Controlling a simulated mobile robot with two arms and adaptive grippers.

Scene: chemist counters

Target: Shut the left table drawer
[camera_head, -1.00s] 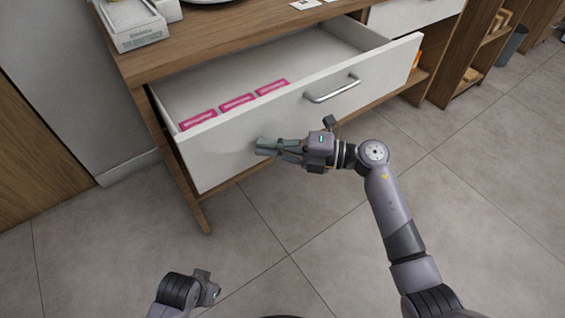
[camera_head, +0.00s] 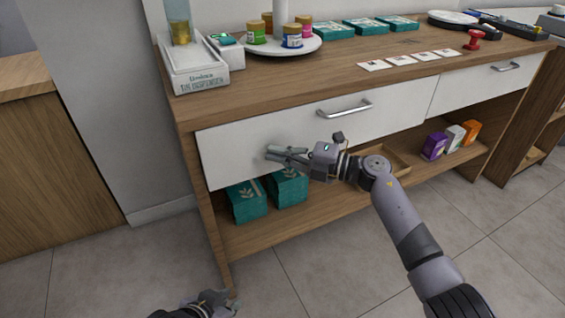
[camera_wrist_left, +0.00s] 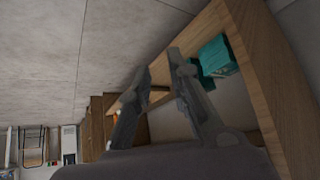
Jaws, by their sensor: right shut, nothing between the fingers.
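The left table drawer (camera_head: 235,155) has a white front with a metal handle (camera_head: 343,109). Its front sits in line under the tabletop and level with the right drawer, with no inside showing. My right gripper (camera_head: 270,153) is shut and empty, its fingertips at the lower left part of the drawer front; whether they press on it I cannot tell. My left gripper (camera_head: 228,300) is low at the bottom edge, in front of the table's left leg. In the left wrist view its fingers (camera_wrist_left: 158,62) are spread and empty.
The wooden tabletop (camera_head: 300,78) bears a dispenser box (camera_head: 195,70), a white round tray with jars and several cards. The lower shelf (camera_head: 330,205) holds teal boxes (camera_head: 288,187) and small coloured boxes. The right drawer (camera_head: 470,88) is shut. Floor in front is clear.

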